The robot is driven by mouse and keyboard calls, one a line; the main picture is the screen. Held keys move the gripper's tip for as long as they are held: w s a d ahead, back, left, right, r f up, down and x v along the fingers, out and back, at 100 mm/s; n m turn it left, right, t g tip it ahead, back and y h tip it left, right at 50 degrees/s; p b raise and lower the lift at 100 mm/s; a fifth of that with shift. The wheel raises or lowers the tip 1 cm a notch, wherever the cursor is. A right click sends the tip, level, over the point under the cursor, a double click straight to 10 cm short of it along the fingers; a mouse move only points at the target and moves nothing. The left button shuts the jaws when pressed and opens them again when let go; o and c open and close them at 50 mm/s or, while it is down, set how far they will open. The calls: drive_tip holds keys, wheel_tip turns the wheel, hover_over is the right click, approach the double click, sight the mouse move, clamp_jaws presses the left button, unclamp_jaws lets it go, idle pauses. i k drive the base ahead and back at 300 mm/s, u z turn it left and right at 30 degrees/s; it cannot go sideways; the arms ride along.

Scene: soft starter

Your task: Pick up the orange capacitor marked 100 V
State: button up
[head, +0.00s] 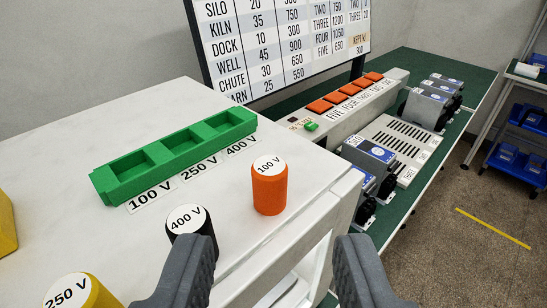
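The orange capacitor marked 100 V (269,192) stands upright on the white cabinet top (110,115), near its right edge. A black capacitor marked 400 V (187,223) stands nearer, partly hidden by my left finger. A yellow capacitor marked 250 V (78,293) is at the bottom left, cut off by the frame. My gripper (270,268) is open and empty at the bottom of the view. Its two dark fingers are wide apart. The orange capacitor appears beyond them, between their lines, and they do not touch it.
A green tray (107,183) with three empty pockets, labelled 100 V, 250 V and 400 V, lies behind the capacitors. Another yellow object (5,225) is at the left edge. A green bench (425,172) with a switch strip (345,105) and grey units (367,160) is to the right.

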sight(269, 172)
drive_tip(key=z, duration=0.5)
drive_tip(key=k, duration=1.25)
drive_tip(key=z, duration=0.8)
drive_tip(key=i, duration=1.1)
drive_tip(key=u, duration=0.55)
